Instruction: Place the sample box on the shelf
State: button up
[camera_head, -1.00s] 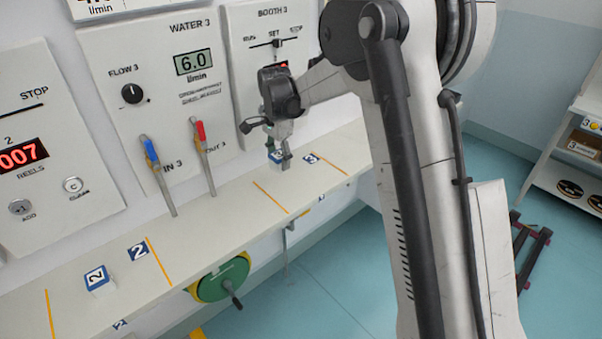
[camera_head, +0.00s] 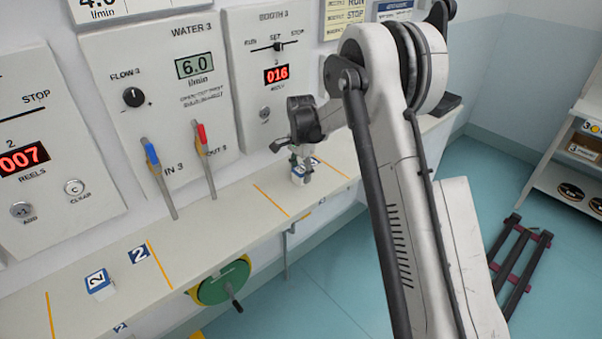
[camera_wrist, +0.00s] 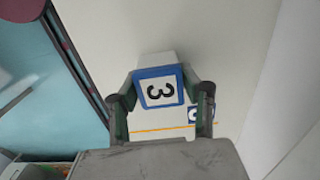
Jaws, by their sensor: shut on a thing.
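The sample box (camera_head: 298,176) is a small white box with a blue-framed label. In the wrist view the box (camera_wrist: 159,88) shows a black 3 on that label. My gripper (camera_head: 301,168) is shut on it, one finger on each side, over the white shelf (camera_head: 225,217) below the Booth 3 panel. In the wrist view my gripper (camera_wrist: 160,96) has the box between its fingertips. I cannot tell whether the box touches the shelf. A blue-and-white 3 marker on the shelf is partly hidden behind my gripper.
Another box (camera_head: 98,283) marked 2 sits on the shelf at left, near a flat 2 marker (camera_head: 138,253). Orange lines divide the shelf. Blue-handled (camera_head: 153,160) and red-handled (camera_head: 200,140) levers lean over it. A green crank wheel (camera_head: 222,282) is below the front edge.

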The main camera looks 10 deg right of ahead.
jog(key=shift+f, duration=0.15)
jog(key=o, duration=1.2)
